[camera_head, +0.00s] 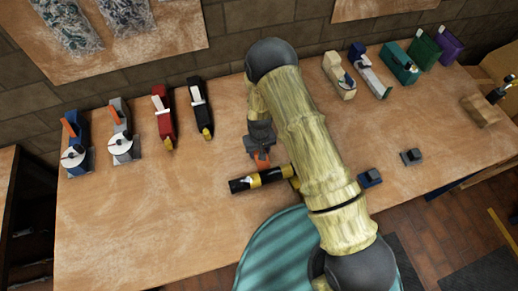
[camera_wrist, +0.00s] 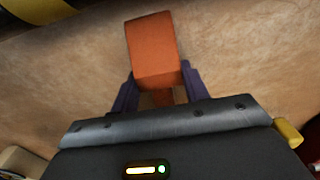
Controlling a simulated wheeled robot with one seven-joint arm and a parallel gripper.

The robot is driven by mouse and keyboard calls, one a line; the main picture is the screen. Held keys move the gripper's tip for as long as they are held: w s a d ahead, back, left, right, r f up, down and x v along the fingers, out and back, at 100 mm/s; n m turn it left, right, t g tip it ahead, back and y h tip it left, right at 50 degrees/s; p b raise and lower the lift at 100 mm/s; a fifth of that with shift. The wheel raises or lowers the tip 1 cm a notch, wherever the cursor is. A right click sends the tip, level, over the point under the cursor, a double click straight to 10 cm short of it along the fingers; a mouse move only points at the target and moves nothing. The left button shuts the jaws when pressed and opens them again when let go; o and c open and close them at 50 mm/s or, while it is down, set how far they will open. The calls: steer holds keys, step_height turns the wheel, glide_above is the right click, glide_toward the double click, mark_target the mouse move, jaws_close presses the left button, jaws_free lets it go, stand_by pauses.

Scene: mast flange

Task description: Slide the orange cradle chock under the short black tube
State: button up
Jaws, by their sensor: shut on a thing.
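The orange cradle chock (camera_head: 262,160) is near the middle of the table, just behind the short black tube (camera_head: 273,176). The tube has yellow bands, and its right end is partly hidden by my arm. My gripper (camera_head: 261,146) is on the far side of the tube. In the wrist view, my gripper (camera_wrist: 158,74) has its dark purple fingers shut on the sides of the orange chock (camera_wrist: 153,48), whose front end juts beyond them. A curved black and yellow piece of the tube (camera_wrist: 42,10) shows at the upper left, apart from the chock.
Two dark blocks, one blue (camera_head: 370,178) and one grey (camera_head: 411,157), lie to the right of my arm. Tape-dispenser-like tools stand along the back, including a red one (camera_head: 162,118) and a black one (camera_head: 201,108). The table's left front is clear.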

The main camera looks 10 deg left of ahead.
steer(key=shift+s+d, duration=0.2)
steer(key=shift+s, duration=0.25)
steer(key=shift+s+d, duration=0.15)
steer(key=shift+s, duration=0.15)
steer(key=shift+s+d+r+p, duration=0.1)
steer(key=shift+s+d+p, duration=0.2)
steer(key=shift+s, duration=0.3)
steer(key=o, duration=1.1)
step_height(320, 180, up, 17)
steer(key=b, duration=0.3)
steer(key=shift+r, duration=0.15)
stand_by(0.4)
